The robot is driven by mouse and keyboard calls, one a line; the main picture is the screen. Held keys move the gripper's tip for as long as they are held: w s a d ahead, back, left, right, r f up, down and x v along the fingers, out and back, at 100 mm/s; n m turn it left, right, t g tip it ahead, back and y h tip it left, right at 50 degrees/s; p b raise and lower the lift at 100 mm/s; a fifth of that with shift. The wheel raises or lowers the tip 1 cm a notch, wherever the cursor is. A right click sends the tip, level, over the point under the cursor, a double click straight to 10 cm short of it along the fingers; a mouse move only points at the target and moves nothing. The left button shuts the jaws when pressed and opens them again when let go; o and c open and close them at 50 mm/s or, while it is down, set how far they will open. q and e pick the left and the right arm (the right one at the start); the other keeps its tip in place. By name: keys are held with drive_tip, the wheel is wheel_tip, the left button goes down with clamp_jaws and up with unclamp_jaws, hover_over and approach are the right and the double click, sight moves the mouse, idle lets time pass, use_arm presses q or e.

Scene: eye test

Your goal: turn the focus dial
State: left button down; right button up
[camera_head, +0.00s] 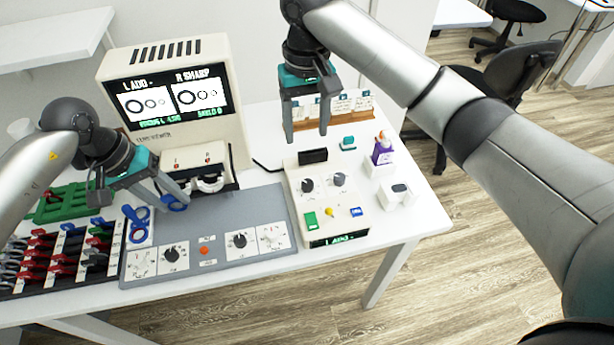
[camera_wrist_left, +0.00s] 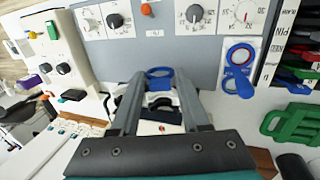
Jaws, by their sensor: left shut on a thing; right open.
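The focus dial cannot be told by its label. The grey panel (camera_head: 215,212) carries a left black dial (camera_head: 172,254), a right black dial (camera_head: 240,241), and paler dials at its ends. The black dials also show in the left wrist view (camera_wrist_left: 115,20). The cream box (camera_head: 322,210) has two dark dials (camera_head: 307,185) on top. My left gripper (camera_head: 175,196) is shut on a blue ring-shaped piece (camera_wrist_left: 160,73), behind the panel and in front of the screen machine. My right gripper (camera_head: 306,130) is open and empty, above and behind the cream box.
The screen machine (camera_head: 178,135) reads "L ADD" and "R SHARP". A rack of red and black handled pieces (camera_head: 65,250) stands left. A purple bottle (camera_head: 383,152) stands right. A green tray (camera_head: 60,203) lies far left.

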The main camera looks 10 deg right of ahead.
sight(307, 183)
wheel_tip(307, 183, down, 15)
drive_tip(key=m, duration=0.3)
drive_tip(key=shift+s+r, duration=0.1)
drive_tip(key=shift+s, duration=0.05)
idle(0.3)
clamp_jaws()
idle(0.4)
